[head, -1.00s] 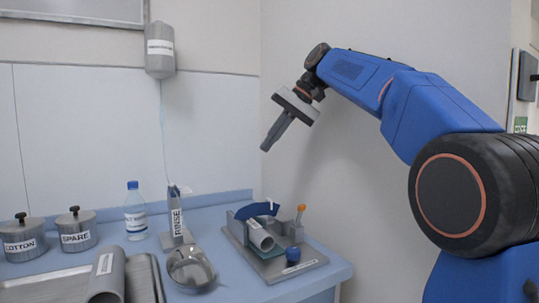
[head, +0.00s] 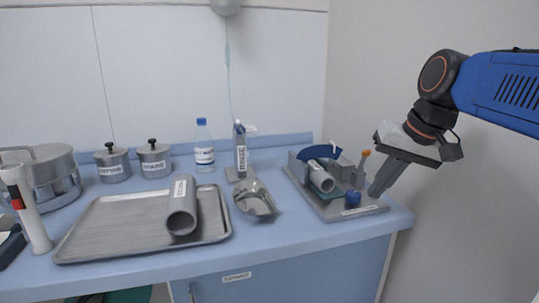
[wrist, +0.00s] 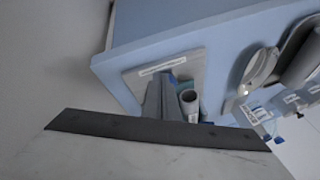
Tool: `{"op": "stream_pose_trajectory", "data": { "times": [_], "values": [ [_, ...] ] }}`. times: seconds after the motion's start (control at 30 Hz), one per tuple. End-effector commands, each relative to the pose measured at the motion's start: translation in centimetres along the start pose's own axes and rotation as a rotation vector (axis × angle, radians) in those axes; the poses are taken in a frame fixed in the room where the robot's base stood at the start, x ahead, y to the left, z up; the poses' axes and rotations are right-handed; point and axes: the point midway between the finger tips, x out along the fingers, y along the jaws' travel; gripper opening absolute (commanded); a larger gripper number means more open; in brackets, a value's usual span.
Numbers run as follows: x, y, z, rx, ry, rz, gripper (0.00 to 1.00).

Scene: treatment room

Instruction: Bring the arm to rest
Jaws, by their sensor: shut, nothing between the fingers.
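My gripper (head: 384,184) is at the right in the head view, at the end of my blue arm. Its fingers are shut with nothing between them and point down and to the left. In that view the fingertips overlap the right end of a grey holder tray (head: 350,212); I cannot tell how far apart they are in depth. The tray holds a grey tube (head: 321,178), a dark blue curved piece (head: 318,152), a blue ball (head: 353,198) and an orange-topped stick (head: 364,158). In the wrist view, the gripper fingers (wrist: 160,98) appear in front of the tray.
A metal tray (head: 110,225) with a grey labelled tube (head: 181,205) lies on the blue counter (head: 300,232). A metal scoop-like bowl (head: 256,198), a RINSE stand (head: 241,150), a bottle (head: 204,148) and lidded tins (head: 153,160) stand nearby. The space right of the counter looks free.

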Motion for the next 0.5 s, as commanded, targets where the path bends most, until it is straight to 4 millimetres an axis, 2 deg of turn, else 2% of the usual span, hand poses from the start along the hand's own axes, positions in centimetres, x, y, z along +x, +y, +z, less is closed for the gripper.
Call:
{"op": "stream_pose_trajectory", "data": {
  "times": [0.03,0.3,0.5],
  "values": [
    [0.9,0.9,2.0,-0.01,0.006,0.018,0.0],
    [6.6,6.5,11.3,-0.086,0.041,0.125,0.0],
    [10.7,9.9,17.1,-0.148,0.059,0.188,0.0]
  ]
}}
